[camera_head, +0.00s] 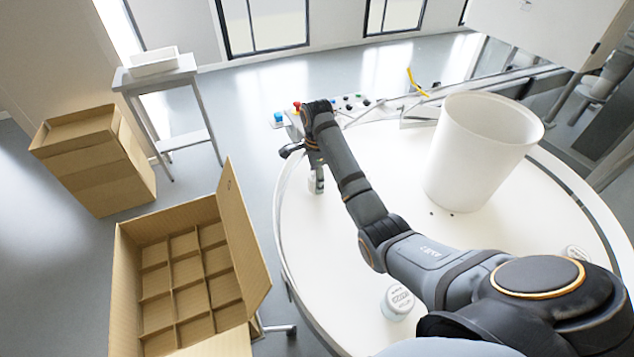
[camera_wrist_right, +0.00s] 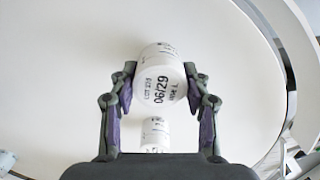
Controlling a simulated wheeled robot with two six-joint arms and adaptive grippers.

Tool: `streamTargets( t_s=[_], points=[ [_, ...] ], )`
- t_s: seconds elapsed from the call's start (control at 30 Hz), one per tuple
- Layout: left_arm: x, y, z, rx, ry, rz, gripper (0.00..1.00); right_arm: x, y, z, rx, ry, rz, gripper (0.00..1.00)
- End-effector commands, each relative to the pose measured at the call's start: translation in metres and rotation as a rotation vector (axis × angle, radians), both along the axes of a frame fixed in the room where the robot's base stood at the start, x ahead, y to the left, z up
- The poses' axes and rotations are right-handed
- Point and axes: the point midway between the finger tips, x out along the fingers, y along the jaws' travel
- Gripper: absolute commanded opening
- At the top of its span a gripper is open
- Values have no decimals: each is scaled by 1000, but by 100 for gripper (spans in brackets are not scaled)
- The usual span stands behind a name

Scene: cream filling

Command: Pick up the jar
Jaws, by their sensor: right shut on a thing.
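A white jar (camera_wrist_right: 160,78) with printed text, "06/29" among it, is between the two fingers of my right gripper (camera_wrist_right: 161,90) in the right wrist view. The fingers press on its two sides. In the head view my right gripper (camera_head: 314,172) is at the far left part of the round white table (camera_head: 330,265), mostly hidden behind its own arm, with part of the jar (camera_head: 316,185) visible below it. A second white jar (camera_head: 398,301) stands near the table's front edge. Another jar (camera_head: 577,254) is partly hidden behind my right arm. My left gripper does not show.
A large white bin (camera_head: 480,155) stands on the table at the right. An open cardboard box (camera_head: 128,275) with empty divider compartments is at the left, off the table. A button panel (camera_head: 350,103) lies beyond the table.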

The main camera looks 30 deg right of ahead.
Motion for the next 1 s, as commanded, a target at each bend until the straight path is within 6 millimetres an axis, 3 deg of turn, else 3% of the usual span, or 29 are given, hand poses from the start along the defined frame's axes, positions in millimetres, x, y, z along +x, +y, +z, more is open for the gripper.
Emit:
streamTargets(
  t_s=[0.1, 0.4, 0.6, 0.8, 1.0],
  points=[
    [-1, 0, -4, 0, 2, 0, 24, 1, 0, 21, -1, -6, 0, 14],
    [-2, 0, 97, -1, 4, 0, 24, -29, 37, 91, 2, 1, 1, 14],
    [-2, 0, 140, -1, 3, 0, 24, -61, 79, 111, 6, 2, 2, 14],
    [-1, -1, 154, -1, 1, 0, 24, -81, 104, 118, 3, 1, 0, 14],
    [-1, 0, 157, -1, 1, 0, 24, -87, 110, 119, 0, 0, -1, 14]
  ],
)
